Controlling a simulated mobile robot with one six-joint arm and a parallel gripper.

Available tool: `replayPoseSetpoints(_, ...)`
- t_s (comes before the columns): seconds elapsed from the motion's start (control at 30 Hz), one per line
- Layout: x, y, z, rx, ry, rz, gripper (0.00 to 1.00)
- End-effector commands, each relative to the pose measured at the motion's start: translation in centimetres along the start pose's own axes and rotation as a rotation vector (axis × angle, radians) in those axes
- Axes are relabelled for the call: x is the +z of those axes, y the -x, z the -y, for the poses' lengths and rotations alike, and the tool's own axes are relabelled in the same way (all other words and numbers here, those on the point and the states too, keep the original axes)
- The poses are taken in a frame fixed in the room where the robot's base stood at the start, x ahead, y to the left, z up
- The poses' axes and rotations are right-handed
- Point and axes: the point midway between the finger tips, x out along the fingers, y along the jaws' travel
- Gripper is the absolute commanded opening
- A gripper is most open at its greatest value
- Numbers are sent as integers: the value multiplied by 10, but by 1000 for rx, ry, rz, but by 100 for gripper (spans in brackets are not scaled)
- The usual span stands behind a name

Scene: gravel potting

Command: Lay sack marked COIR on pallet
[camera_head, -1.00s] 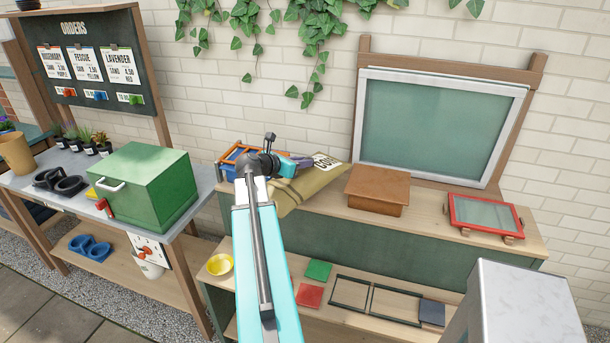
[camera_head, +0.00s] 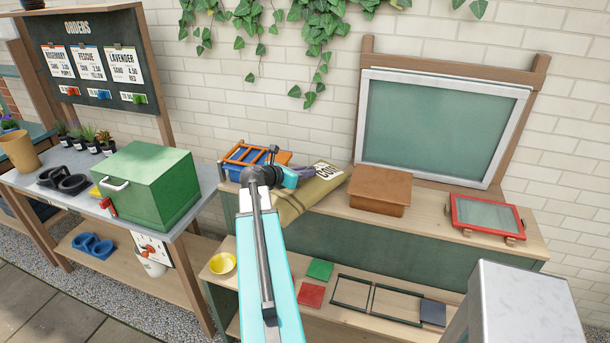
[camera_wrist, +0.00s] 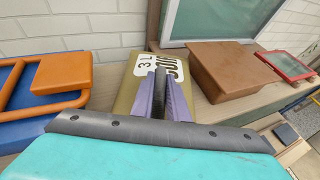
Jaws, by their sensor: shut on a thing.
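The olive sack (camera_head: 298,203) has a white label with dark letters, partly legible as COIR. My gripper (camera_wrist: 164,98) has purple fingers shut on the sack, which also shows in the wrist view (camera_wrist: 127,98). The sack is on or just above the wooden bench top, left of the brown box; I cannot tell if it touches. My arm hides part of it. I see nothing that is clearly a pallet. An orange slatted rack (camera_head: 245,152) on a blue base stands just left of the sack.
A brown wooden box (camera_head: 379,187) and a red-framed glass panel (camera_head: 487,215) stand to the right on the bench. A green board leans behind. The lower shelf holds a yellow bowl (camera_head: 222,263), coloured squares and dark frames. A green box (camera_head: 145,183) stands on the left table.

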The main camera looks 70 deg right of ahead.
Motion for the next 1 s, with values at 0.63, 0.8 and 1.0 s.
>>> replayPoseSetpoints(0.63, -12, -6, 1, -1, 0, 3, 0)
replayPoseSetpoints(0.8, -14, -7, 1, -2, -1, 0, 32)
replayPoseSetpoints(1.0, -14, -7, 1, -2, -1, 0, 33)
